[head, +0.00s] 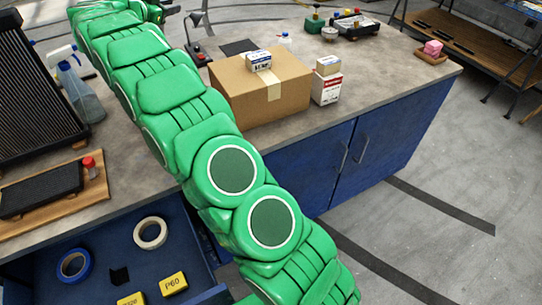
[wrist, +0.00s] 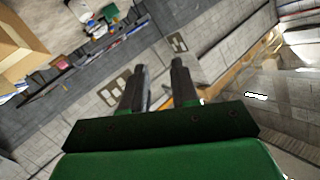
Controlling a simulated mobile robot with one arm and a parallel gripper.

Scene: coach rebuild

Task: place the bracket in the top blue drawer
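A blue drawer (head: 113,240) is pulled open under the left part of the bench. A small black angled piece that looks like the bracket (head: 119,276) lies inside it, between a roll of blue tape and a yellow box. My gripper (wrist: 160,68) shows in the wrist view with its two dark fingers apart and nothing between them. In the head view my green arm reaches over the bench to the top left, far from the drawer. The gripper's fingers are not clear there.
The drawer also holds blue tape (head: 74,266), white tape (head: 150,233) and yellow boxes (head: 173,284). On the bench stand a cardboard box (head: 285,96), a spray bottle (head: 80,92) and a black sanding block (head: 40,190).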

